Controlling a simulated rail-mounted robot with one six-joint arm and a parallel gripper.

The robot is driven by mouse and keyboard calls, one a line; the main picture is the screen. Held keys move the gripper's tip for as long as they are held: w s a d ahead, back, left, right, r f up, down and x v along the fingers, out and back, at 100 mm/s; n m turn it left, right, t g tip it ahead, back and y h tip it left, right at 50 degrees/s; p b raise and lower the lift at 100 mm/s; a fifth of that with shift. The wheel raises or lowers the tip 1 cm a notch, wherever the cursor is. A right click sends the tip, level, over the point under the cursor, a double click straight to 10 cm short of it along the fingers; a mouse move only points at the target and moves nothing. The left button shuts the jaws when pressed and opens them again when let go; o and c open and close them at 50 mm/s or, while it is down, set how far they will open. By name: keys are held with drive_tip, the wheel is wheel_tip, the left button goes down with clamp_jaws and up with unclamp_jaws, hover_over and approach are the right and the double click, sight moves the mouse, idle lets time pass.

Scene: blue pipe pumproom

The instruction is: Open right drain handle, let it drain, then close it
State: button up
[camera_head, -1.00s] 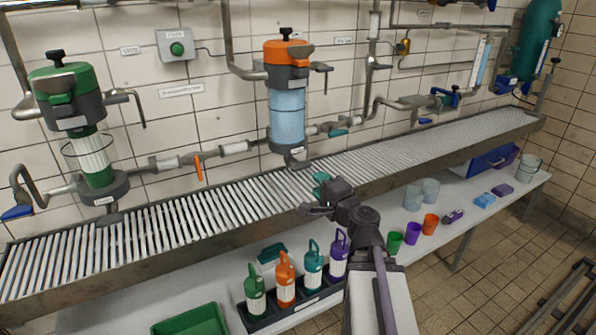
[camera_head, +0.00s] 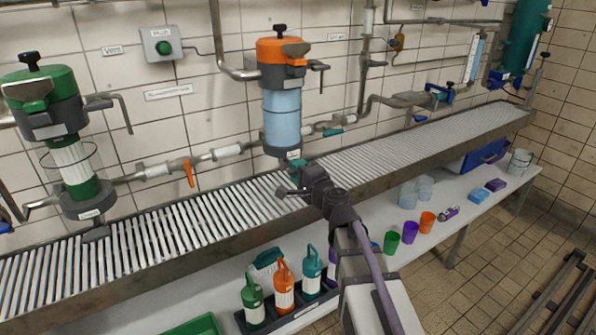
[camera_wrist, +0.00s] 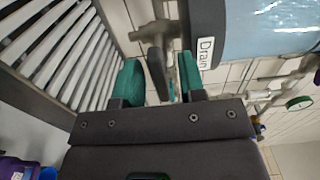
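The right filter has an orange lid (camera_head: 283,49) and a clear body with light blue water (camera_head: 282,118). In the wrist view its dark base carries a label reading Drain (camera_wrist: 205,53). The dark right drain handle (camera_wrist: 157,70) sits beside that base on a short metal pipe. My gripper (camera_wrist: 160,82) is open, with one green fingertip on each side of the handle and gaps visible. In the head view my gripper (camera_head: 291,178) is just below the right filter, hiding most of the handle there. The left filter has a green lid (camera_head: 40,88) and its own dark drain handle (camera_head: 96,234).
A slatted metal trough (camera_head: 170,228) runs below the filters. An orange pipe valve (camera_head: 188,172) is between them. Bottles (camera_head: 284,285), cups (camera_head: 410,232) and a blue crate (camera_head: 482,156) stand on the lower shelf.

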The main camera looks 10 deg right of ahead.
drive_tip(key=shift+w+a, duration=0.1)
drive_tip(key=shift+w, duration=0.1)
drive_tip(key=shift+c, duration=0.4)
clamp_jaws()
